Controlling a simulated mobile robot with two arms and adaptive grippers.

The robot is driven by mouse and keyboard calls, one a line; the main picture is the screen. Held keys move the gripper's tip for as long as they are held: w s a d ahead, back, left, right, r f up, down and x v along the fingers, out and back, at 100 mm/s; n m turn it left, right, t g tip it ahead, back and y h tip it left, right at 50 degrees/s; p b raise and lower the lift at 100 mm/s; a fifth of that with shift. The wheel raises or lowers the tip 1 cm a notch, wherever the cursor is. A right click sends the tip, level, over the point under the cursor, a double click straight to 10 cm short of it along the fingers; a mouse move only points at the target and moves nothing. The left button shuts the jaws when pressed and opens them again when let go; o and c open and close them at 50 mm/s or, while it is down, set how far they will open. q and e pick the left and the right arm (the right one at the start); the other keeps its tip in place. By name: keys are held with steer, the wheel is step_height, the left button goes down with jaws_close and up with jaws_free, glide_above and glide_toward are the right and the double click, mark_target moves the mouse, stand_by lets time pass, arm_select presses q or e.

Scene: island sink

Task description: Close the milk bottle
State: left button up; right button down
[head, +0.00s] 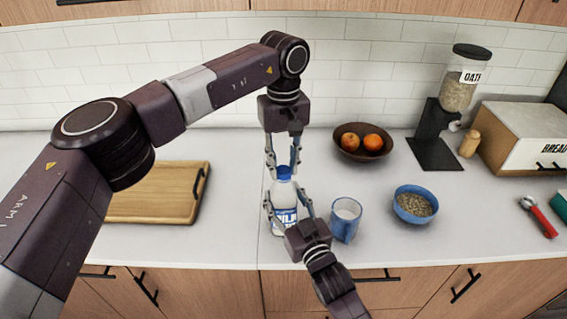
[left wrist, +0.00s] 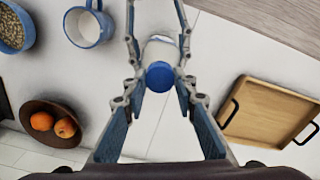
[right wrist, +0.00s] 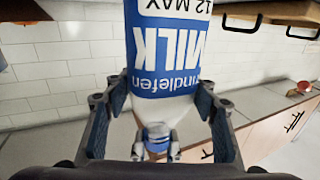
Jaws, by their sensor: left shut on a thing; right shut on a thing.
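The milk bottle (head: 284,217) stands upright on the counter, white with a blue label. Its label fills the upper middle of the right wrist view (right wrist: 165,60). The blue cap (head: 284,172) is at the bottle's top; in the left wrist view the cap (left wrist: 160,76) covers the mouth, so I cannot tell whether it is seated. My left gripper (head: 283,163) points down from above, shut on the cap with a finger on each side. My right gripper (head: 288,206) comes from the front, shut around the bottle's body, also seen in the right wrist view (right wrist: 160,90).
A blue mug (head: 345,219) stands close right of the bottle, with a blue bowl (head: 414,204) beyond it. A fruit bowl (head: 362,143) is behind. A wooden tray (head: 150,193) lies left. An oats dispenser (head: 456,95) and bread box (head: 520,140) stand at right.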

arm_select(q)
steer(key=m, duration=0.9)
steer(key=o, duration=0.7)
steer(key=shift+r, duration=2.3)
steer(key=shift+c, duration=0.5)
